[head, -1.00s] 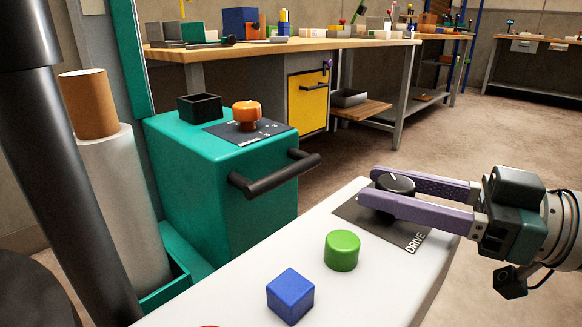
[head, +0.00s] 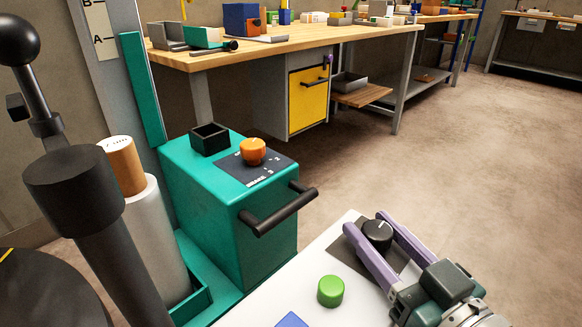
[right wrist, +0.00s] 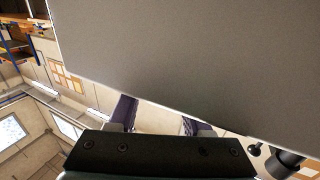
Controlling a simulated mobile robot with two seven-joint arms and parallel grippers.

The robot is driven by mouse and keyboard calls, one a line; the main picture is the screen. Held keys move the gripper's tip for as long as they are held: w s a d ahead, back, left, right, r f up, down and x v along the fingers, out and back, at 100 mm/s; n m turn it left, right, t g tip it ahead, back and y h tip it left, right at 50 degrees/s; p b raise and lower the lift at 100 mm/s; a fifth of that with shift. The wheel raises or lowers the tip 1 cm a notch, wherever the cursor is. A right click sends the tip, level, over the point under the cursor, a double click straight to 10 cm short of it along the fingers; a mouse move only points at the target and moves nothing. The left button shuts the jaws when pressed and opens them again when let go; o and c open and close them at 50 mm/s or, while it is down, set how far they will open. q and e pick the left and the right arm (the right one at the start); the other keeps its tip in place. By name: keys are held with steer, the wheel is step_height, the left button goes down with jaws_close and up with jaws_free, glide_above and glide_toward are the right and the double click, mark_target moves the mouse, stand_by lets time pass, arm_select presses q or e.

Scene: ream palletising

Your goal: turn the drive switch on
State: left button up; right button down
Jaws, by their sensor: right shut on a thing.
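The drive switch is a black round knob (head: 377,234) with a white mark, on a dark plate (head: 343,247) at the far end of a white top. My right gripper (head: 366,223) has one purple finger on each side of the knob and is shut on it. The white mark points up and to the left. The plate's lettering is hidden behind the gripper. In the right wrist view, a large grey surface (right wrist: 200,60) covers the fingertips and the knob; only parts of the purple fingers show. My left gripper is not in view.
A green button (head: 330,291) and a blue one (head: 291,320) stand on the white top (head: 265,303). A teal box with an orange knob (head: 253,151) and a black handle (head: 278,211) stands to the left. A workbench (head: 290,45) is behind; open floor lies right.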

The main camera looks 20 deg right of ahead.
steer(key=shift+m+h, duration=0.4)
steer(key=shift+h, duration=0.2)
steer(key=shift+c, duration=1.6)
jaws_free()
steer(key=shift+s, duration=0.1)
steer(key=s+a+p, duration=0.1)
steer(key=s, duration=0.8)
steer(key=shift+s+p, duration=0.35)
steer(key=shift+s, duration=0.05)
